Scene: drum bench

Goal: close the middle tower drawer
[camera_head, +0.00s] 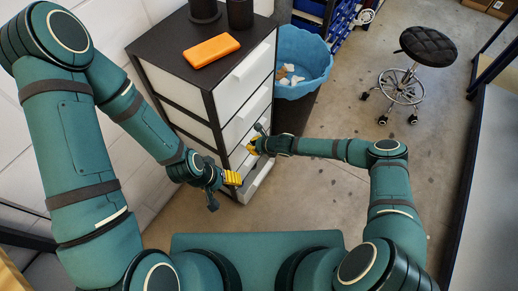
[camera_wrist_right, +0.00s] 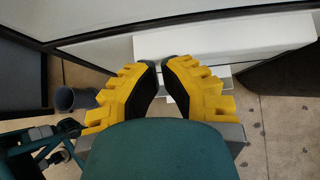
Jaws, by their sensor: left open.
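The drawer tower (camera_head: 146,57) has a dark top and frame and white drawer fronts with pull handles. Its middle drawer (camera_head: 236,130) is partly hidden by my arms, and I cannot tell how far it stands out. My right gripper (camera_head: 251,148) is at the tower's front, close to the lower drawers. In the right wrist view its yellow fingers (camera_wrist_right: 161,66) point at a white protruding piece (camera_wrist_right: 225,38), with a narrow gap between the tips; contact is unclear. My left gripper (camera_head: 236,178) is open and empty-looking, lower and just left of the right one, before the tower's lower front.
An orange box (camera_head: 211,51) and dark round items (camera_head: 240,13) stand on the tower's top. A blue bin (camera_head: 304,62) stands beside it at the right. A black stool (camera_head: 428,46) stands farther right. The floor between is clear.

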